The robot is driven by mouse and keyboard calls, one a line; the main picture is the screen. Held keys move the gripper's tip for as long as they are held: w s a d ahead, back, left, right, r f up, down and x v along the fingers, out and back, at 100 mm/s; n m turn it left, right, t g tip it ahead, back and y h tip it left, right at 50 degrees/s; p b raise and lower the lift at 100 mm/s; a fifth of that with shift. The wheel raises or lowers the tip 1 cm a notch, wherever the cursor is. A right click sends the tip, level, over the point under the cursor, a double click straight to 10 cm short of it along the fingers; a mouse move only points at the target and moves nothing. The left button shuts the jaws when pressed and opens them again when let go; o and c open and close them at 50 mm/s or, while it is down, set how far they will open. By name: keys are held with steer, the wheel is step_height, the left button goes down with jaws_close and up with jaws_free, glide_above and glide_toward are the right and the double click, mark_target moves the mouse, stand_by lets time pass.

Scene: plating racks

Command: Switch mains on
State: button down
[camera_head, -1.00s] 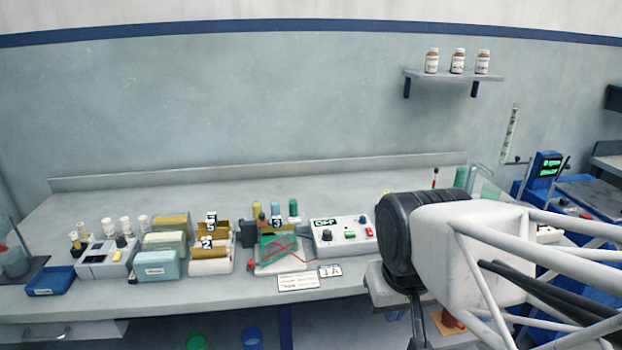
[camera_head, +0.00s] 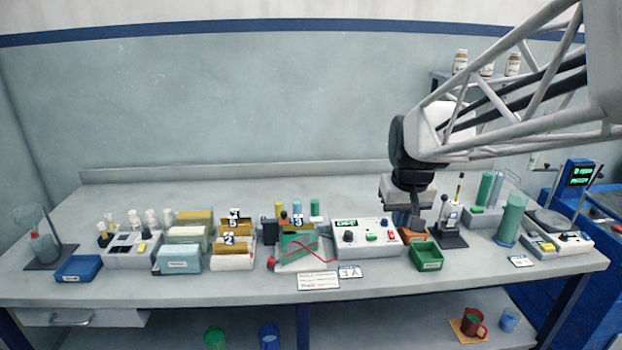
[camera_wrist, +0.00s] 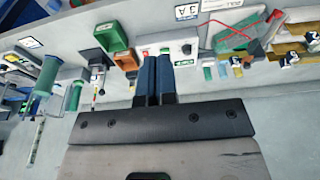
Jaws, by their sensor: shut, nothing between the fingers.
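The white power box (camera_head: 363,251) stands mid-bench. Its small display (camera_head: 346,223) reads OFF in green. On its front are a black knob (camera_head: 348,237), a green button (camera_head: 371,237) and a red switch (camera_head: 390,234) at the right end. My gripper (camera_head: 416,222) points down over the bench just right of the box, apart from the red switch. In the wrist view my gripper (camera_wrist: 153,58) shows two blue fingers together and empty. The box (camera_wrist: 178,42) appears upside down beyond the fingertips, with its red switch (camera_wrist: 145,53) beside them.
A black-based stand (camera_head: 449,238) is farther right. Left are a board with a red lead (camera_head: 298,258) and several bottles and boxes. Label cards (camera_head: 318,281) lie in front.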

glide_above(390, 231)
steer(key=s, duration=0.4)
steer(key=s+x, duration=0.1)
steer(key=x, duration=0.5)
steer(key=shift+w+f, duration=0.15)
steer(key=shift+w, duration=0.15)
steer(key=shift+f, duration=0.15)
steer(key=x, duration=1.3)
steer(key=shift+s+f, duration=0.1)
steer(key=shift+f, duration=0.25)
steer(key=shift+f, duration=0.1)
